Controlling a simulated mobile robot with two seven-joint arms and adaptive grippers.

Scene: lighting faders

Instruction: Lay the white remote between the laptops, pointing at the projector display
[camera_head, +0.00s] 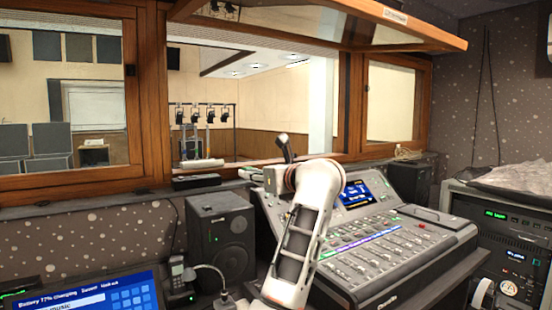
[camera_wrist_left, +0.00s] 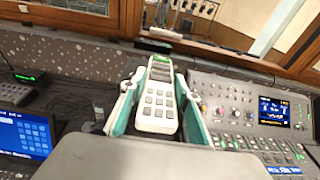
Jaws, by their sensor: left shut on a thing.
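The white remote (camera_wrist_left: 157,108), with grey buttons, is held between the teal-lined fingers of my left gripper (camera_wrist_left: 157,100) in the left wrist view. Its far end points away from my wrist, toward the window wall. In the head view my left arm rises in front of the mixing console, and its wrist hides most of the gripper; I cannot make out the remote there. One laptop (camera_head: 85,293) shows its lit blue screen at the lower left; its screen also shows in the left wrist view (camera_wrist_left: 22,138). I cannot identify a second laptop or the projector display. My right gripper is out of view.
The mixing console (camera_head: 390,250) with its faders and blue screen stands right of centre. A black speaker (camera_head: 222,235) stands left of my arm, with a dark handset (camera_head: 178,272) near it. A wooden-framed window (camera_head: 150,95) is behind. An equipment rack (camera_head: 505,240) stands at right.

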